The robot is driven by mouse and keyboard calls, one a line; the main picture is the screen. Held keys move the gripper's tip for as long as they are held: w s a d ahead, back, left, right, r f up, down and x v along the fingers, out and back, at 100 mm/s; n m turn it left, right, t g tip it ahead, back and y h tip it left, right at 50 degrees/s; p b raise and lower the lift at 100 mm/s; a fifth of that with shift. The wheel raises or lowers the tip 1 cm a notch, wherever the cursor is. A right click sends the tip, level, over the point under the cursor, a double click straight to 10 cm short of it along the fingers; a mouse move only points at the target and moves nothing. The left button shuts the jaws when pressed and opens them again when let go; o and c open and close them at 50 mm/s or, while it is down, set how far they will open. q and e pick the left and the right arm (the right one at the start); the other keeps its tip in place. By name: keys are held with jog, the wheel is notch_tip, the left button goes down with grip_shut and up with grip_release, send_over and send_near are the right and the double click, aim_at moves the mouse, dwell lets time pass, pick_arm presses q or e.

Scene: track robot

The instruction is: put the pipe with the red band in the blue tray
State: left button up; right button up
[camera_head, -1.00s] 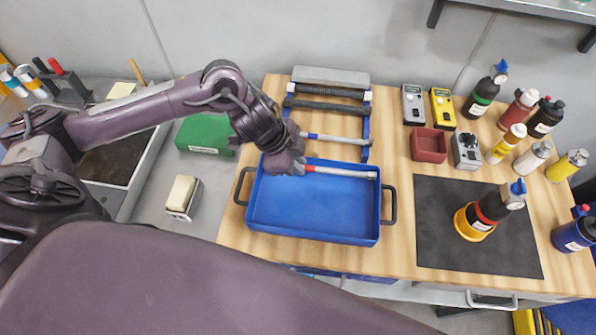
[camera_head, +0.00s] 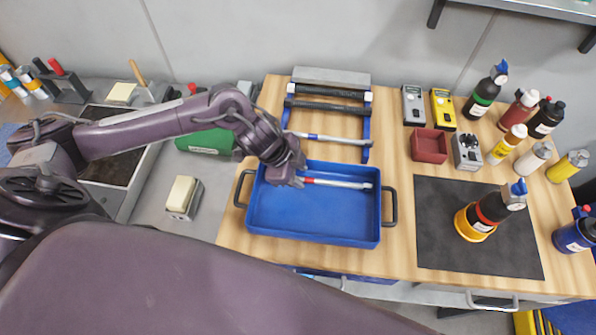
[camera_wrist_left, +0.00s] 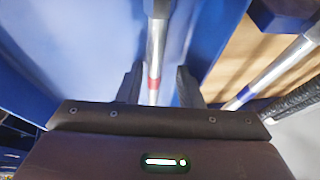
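The pipe with the red band (camera_head: 340,184) is a grey tube lying inside the blue tray (camera_head: 312,240), near its back wall. Its red band shows close to my left gripper (camera_head: 296,182), which is over the tray's back left part. In the left wrist view, the fingers of my left gripper (camera_wrist_left: 159,88) stand apart, with the pipe (camera_wrist_left: 157,45) between them and a gap on each side. The pipe's near end is hidden by the gripper body. My right gripper is not in view.
A pipe with a blue band (camera_head: 335,139) and darker pipes lie on a blue rack (camera_head: 366,130) behind the tray. A red bin (camera_head: 429,146), meters and several bottles stand to the right. A dark mat (camera_head: 440,235) has bare room on its left.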

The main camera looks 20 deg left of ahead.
pick_arm(q)
jog(key=shift+s, duration=0.15)
jog(key=v, duration=1.2)
jog(key=shift+b, duration=0.3)
jog(key=shift+r, duration=0.1)
